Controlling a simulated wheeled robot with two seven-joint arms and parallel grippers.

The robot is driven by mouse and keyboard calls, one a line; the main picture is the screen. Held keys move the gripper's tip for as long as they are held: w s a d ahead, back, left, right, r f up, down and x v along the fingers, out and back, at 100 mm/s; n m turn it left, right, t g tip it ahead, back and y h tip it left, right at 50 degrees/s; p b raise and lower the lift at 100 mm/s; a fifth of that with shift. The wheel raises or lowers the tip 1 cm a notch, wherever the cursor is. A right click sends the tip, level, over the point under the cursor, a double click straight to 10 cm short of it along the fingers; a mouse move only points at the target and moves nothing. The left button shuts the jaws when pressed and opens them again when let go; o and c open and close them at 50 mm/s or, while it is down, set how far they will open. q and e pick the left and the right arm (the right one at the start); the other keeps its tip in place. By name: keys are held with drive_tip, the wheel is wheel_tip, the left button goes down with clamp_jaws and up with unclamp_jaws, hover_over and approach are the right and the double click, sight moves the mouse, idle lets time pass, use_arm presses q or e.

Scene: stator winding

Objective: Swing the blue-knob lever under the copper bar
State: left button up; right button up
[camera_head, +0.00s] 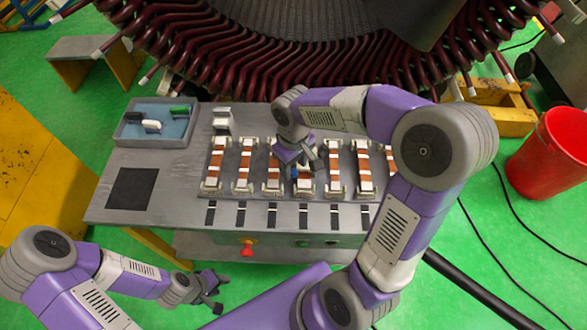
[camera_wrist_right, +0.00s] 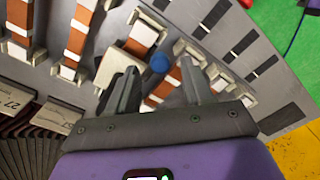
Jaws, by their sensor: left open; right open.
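The blue knob (camera_wrist_right: 159,63) shows between the fingers of my right gripper (camera_wrist_right: 157,70) in the right wrist view. The fingers are open, one on each side of it; I cannot tell whether they touch it. My left gripper (camera_head: 213,291) is open and empty, in front of the bench.
Several similar copper bars (camera_head: 363,165) stand in a row on the grey bench (camera_head: 110,212). A blue-lined tray (camera_head: 122,133) with small blocks is at the left. The large coil-wound stator (camera_head: 250,68) rises behind. A red bucket (camera_head: 548,155) stands at the right.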

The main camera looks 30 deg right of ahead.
drive_tip(key=shift+f, duration=1)
drive_tip(key=shift+c, duration=0.5)
clamp_jaws()
